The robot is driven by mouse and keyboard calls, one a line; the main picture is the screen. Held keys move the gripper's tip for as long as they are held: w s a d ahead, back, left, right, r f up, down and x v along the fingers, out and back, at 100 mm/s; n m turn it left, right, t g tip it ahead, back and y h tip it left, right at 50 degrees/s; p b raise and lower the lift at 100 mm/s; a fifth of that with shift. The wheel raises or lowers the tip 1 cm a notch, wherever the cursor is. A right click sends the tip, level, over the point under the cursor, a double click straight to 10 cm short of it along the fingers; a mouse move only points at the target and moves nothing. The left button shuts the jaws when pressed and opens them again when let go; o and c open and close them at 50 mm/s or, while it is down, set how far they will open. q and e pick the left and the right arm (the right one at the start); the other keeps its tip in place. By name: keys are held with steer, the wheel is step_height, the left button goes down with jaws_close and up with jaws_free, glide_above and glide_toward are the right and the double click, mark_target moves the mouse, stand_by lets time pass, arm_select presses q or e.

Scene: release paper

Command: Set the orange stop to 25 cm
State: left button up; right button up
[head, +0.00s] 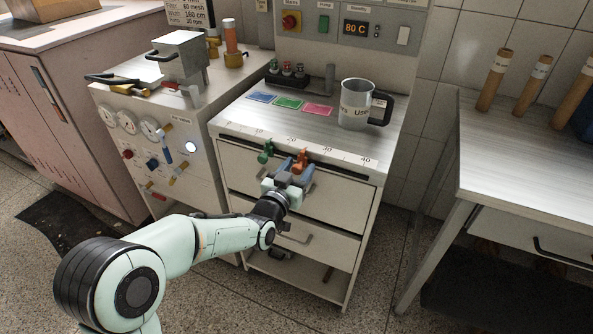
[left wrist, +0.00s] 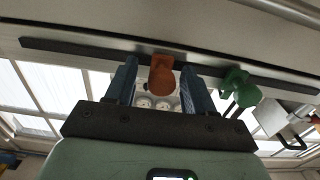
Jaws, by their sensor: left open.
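The orange stop (head: 301,158) sits on the front edge of the counter, below the printed ruler (head: 310,146), roughly between the 20 and 30 marks; its exact reading is too small to tell. The green stop (head: 265,152) is to its left, near the 10 mark. My left gripper (head: 294,170) is at the counter's front edge by the orange stop. In the left wrist view, the open blue fingers (left wrist: 160,85) stand on either side of the orange stop (left wrist: 162,74), with gaps visible. The green stop (left wrist: 235,90) is outside them, to the right. My right gripper is not in view.
A measuring jug (head: 355,105) stands on the counter behind the ruler. Blue, green and pink cards (head: 288,103) lie to its left. Drawers (head: 318,198) with handles are below the front edge. A side table (head: 520,150) is at the right.

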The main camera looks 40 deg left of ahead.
arm_select(q)
steer(key=p+v, duration=0.1)
steer(key=v, duration=1.2)
steer(key=shift+s, duration=0.2)
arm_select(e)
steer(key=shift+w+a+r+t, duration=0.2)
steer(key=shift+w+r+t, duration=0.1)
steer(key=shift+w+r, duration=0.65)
arm_select(q)
steer(key=shift+f, duration=0.15)
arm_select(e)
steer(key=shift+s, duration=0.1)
